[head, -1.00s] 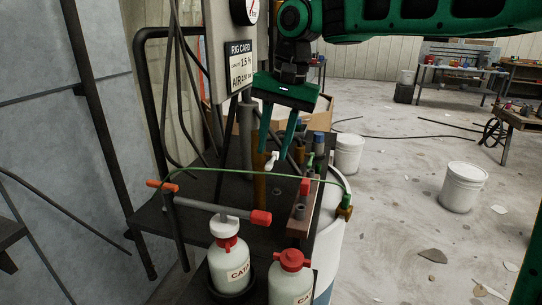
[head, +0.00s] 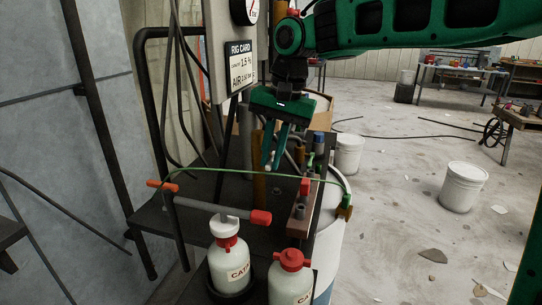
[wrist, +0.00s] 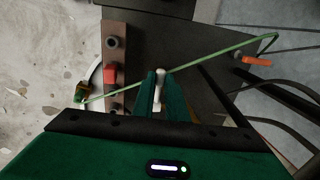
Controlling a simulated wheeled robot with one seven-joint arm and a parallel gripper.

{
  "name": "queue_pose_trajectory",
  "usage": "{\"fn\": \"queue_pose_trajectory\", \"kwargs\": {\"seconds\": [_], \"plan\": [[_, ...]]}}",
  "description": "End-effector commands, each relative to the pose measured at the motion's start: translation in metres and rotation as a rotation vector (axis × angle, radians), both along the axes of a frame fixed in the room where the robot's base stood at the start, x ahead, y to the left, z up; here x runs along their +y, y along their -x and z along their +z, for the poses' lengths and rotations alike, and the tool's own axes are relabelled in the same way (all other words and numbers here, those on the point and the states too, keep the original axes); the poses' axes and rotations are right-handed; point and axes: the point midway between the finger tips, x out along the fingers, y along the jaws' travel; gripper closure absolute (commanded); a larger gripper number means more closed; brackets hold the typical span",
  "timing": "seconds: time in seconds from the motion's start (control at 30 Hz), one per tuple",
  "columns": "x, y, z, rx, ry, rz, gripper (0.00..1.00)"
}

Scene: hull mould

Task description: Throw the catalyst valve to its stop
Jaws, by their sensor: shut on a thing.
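My gripper (head: 272,163) points down over the dark rig stand, with its green fingers close together on a small white lever (head: 267,160). This looks like the catalyst valve's handle, though no label on it can be read. In the wrist view the white lever (wrist: 159,88) sits between the two fingers (wrist: 160,92). The fingers hide most of the lever and its pivot. A thin green hose (head: 240,171) arches past the fingertips.
A brown block (head: 299,226) with a red part (head: 305,187) stands right of the gripper. The rig card (head: 239,68) panel is close on the left.

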Motion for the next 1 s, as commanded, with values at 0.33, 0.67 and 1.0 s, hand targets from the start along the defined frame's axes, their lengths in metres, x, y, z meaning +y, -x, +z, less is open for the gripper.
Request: {"fn": "queue_pose_trajectory", "kwargs": {"seconds": [0.33, 0.67, 1.0], "plan": [[0.002, 0.003, -0.003, -0.071, 0.022, 0.003, 1.00], [0.003, 0.007, -0.013, -0.219, 0.077, 0.004, 1.00], [0.004, 0.009, -0.026, -0.414, 0.150, 0.006, 1.00]]}}
